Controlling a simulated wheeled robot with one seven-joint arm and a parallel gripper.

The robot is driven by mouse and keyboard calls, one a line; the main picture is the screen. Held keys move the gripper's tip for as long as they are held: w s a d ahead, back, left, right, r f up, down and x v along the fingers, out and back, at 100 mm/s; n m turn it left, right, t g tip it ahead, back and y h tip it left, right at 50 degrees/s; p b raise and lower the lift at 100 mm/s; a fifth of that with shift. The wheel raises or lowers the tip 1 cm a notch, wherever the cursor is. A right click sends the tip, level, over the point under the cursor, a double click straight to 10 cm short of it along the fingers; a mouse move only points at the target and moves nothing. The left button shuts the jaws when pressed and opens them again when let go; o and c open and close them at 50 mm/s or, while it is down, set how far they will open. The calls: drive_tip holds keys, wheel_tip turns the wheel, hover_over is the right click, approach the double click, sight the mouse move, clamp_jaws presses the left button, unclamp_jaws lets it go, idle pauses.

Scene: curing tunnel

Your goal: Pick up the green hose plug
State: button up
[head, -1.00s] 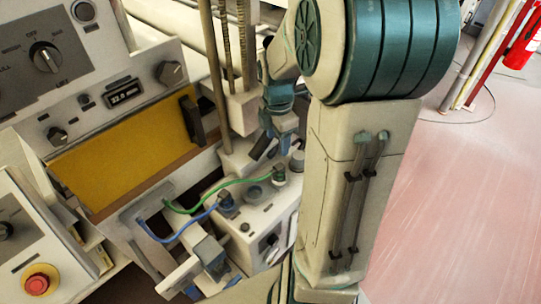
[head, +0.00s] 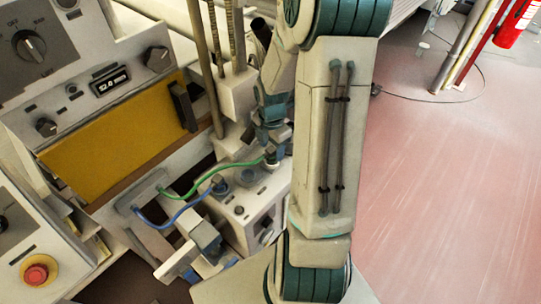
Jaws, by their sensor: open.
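The green hose (head: 205,168) runs from the yellow-fronted machine to the green hose plug (head: 271,163), which stands on top of a white box (head: 235,208). The plug is small and partly hidden by my gripper. My gripper (head: 271,151) is open and points down right at the plug, with its tips at or just above the plug's top. Whether the fingers straddle or touch the plug is too small to tell.
A blue hose (head: 170,222) runs to a dark blue plug (head: 218,184) left of the green one. A round socket (head: 247,177) lies between them. A white post block (head: 237,95) with rods stands behind left. A red button (head: 37,271) is at lower left. Open floor is right.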

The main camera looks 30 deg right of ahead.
sight(272, 149)
wheel_tip(272, 149, down, 3)
drive_tip(key=shift+s+f, duration=0.1)
drive_tip(key=c, duration=1.1)
